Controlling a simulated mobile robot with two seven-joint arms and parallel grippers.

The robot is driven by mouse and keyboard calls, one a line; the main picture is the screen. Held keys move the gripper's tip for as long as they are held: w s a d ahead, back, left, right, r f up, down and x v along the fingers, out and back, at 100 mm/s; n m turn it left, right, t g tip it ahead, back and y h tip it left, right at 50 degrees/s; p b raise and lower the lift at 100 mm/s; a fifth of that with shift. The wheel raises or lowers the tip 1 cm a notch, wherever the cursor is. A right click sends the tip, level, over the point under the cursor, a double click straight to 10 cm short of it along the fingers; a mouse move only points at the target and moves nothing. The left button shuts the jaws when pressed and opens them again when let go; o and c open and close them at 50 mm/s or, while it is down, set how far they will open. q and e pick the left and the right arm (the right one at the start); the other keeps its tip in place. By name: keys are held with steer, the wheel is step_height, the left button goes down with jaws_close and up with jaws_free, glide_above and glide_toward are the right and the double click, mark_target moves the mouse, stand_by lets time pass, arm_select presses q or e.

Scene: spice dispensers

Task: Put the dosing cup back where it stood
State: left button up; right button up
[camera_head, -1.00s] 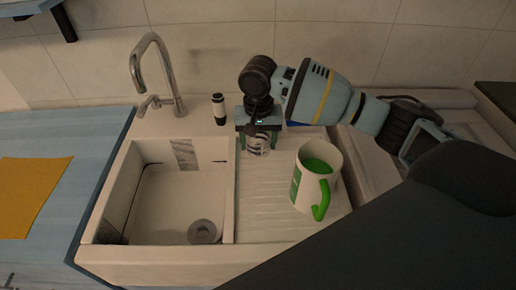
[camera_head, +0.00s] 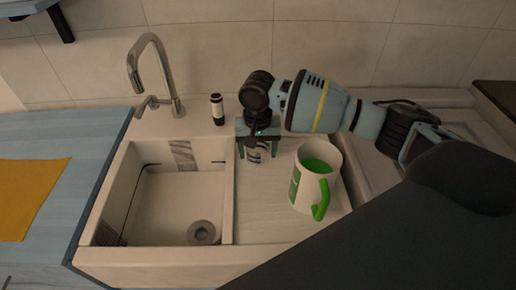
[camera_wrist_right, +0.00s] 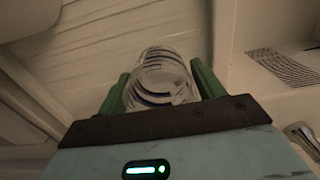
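The dosing cup, a small clear cup with dark stripes (camera_head: 256,153), is over the ribbed drainboard beside the sink. In the right wrist view the cup (camera_wrist_right: 163,80) sits between the two green fingers of my right gripper (camera_wrist_right: 165,90), which appear to press on both its sides. In the head view my right gripper (camera_head: 258,148) points down at the back of the drainboard, with the cup between its fingers. Whether the cup's base touches the drainboard is unclear. My left gripper is not in view.
A white mug with green inside and handle (camera_head: 316,178) stands on the drainboard right of my gripper. A black-and-white bottle (camera_head: 217,109) and a tap (camera_head: 160,75) stand behind. The sink basin (camera_head: 175,205) is left. The front drainboard is clear.

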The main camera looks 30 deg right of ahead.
steer(key=shift+o, duration=1.2)
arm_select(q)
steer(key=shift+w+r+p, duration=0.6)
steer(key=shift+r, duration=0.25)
arm_select(e)
step_height(320, 180, up, 12)
steer(key=shift+r, duration=0.15)
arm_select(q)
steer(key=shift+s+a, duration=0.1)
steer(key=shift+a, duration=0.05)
